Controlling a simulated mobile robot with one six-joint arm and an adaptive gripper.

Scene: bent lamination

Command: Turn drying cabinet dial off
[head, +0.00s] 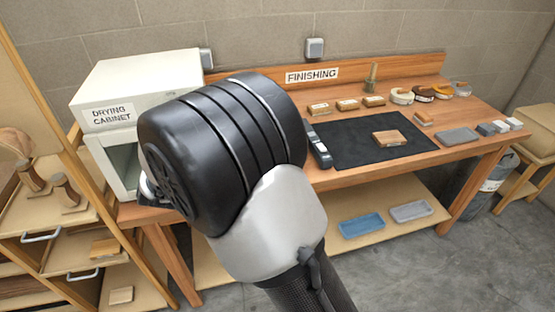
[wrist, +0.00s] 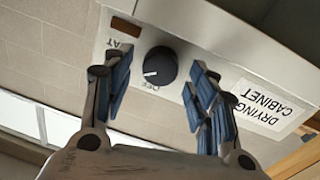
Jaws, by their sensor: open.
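The white drying cabinet (head: 135,80) stands at the left end of the workbench, and its lettered label shows in both views. In the wrist view its black round dial (wrist: 158,67) shows upside down on the pale panel. The dial's white mark points left and slightly down in the picture, not straight at the printed OFF just below it. My gripper (wrist: 159,72) is open, with one blue-padded finger on either side of the dial and visible gaps between. Whether the fingertips reach the dial's depth is unclear. In the head view my arm hides the dial and most of my gripper.
The workbench (head: 345,180) holds a black mat (head: 350,150), a wooden block (head: 389,138), tape rolls and small blocks. Blue and grey trays lie on the shelf below. A wooden rack (head: 50,200) stands close on the left. An orange-brown indicator (wrist: 126,27) is near the dial.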

